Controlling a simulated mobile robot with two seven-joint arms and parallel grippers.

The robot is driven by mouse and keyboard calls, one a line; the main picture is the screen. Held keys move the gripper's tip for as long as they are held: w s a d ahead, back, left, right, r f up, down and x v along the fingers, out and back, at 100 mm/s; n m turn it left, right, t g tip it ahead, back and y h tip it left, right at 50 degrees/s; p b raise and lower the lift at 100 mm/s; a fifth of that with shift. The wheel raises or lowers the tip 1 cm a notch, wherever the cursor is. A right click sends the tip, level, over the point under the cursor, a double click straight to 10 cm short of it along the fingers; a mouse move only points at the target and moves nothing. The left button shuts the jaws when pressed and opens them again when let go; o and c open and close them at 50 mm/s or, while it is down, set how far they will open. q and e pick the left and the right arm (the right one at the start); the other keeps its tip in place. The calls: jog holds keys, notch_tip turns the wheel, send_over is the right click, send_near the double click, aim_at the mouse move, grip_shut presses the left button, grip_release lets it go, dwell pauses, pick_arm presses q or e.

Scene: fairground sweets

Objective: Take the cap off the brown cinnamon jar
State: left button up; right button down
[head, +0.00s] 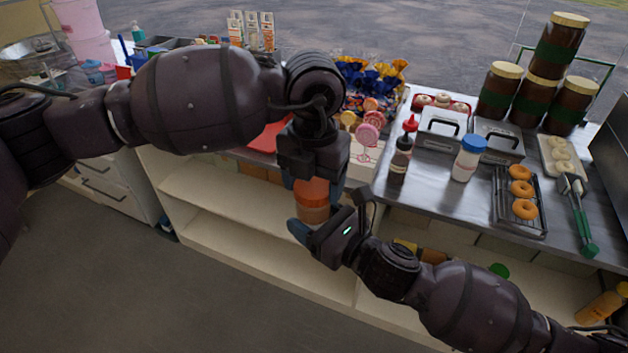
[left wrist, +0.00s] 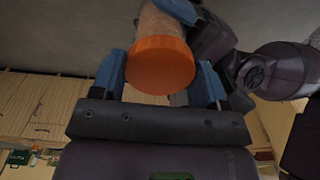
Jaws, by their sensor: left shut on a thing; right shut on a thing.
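The brown cinnamon jar (head: 312,212) is held upright in the air in front of the counter. Its orange cap (head: 311,189) is at its top, with no gap visible between the two. My left gripper (head: 313,186) points down from above and is shut on the cap. In the left wrist view the cap (left wrist: 160,66) sits between the blue fingers, with the jar body (left wrist: 158,22) beyond it. My right gripper (head: 322,214) comes from the lower right and is shut on the jar body. Its fingers partly hide the jar.
The metal counter (head: 455,205) behind holds a dark bottle with a red top (head: 402,152), a white blue-capped jar (head: 468,158) and a rack of doughnuts (head: 521,208). Stacked jars (head: 500,93) stand at the back right. Open shelves (head: 235,215) lie below the counter.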

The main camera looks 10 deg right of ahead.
pick_arm(q)
jog(key=n, duration=0.5)
jog(key=shift+w+a, duration=0.15)
jog(key=shift+w, duration=0.1)
jog(key=o, duration=1)
jog(key=shift+s, duration=0.1)
